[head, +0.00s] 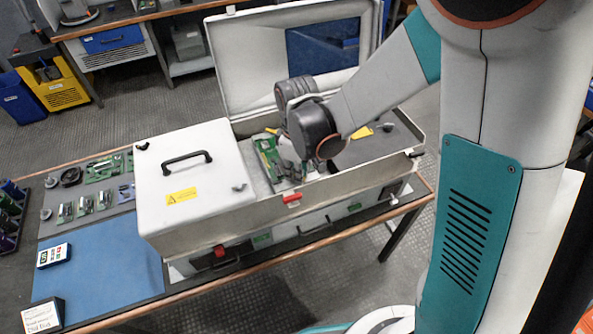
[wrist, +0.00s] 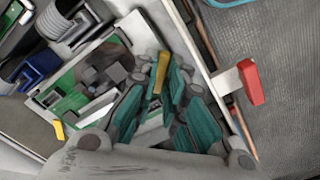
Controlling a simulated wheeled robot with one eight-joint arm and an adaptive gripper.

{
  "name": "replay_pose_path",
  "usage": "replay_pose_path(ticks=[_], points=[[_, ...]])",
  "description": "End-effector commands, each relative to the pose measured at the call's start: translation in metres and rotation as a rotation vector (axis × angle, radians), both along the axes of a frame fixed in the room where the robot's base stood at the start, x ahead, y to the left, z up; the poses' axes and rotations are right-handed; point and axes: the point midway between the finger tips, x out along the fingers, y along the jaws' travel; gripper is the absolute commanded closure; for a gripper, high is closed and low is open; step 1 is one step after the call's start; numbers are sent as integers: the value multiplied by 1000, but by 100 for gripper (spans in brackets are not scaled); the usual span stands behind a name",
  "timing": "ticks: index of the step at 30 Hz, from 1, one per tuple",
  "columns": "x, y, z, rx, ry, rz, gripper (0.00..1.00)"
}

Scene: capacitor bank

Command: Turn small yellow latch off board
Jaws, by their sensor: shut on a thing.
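The small yellow latch (wrist: 162,72) is a narrow upright piece at the edge of the green board (wrist: 66,102) in the wrist view. My gripper (wrist: 160,92) has its teal fingers closed around the latch, which shows between their tips. The green board (head: 267,152) lies inside the open grey case in the head view. There my wrist and arm cover most of the gripper and hide the latch. A second yellow piece (wrist: 59,131) sits at the board's other side in the wrist view.
The open case (head: 335,187) has raised walls around the board and an upright lid (head: 250,70) behind it. A red catch (wrist: 251,82) sticks out from its front wall. A closed white cover (head: 185,205) with a black handle adjoins on the left.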

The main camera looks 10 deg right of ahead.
Motion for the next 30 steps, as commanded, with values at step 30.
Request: replay_pose_path(ticks=[30], points=[[0,0,-1,0,0,667,100]])
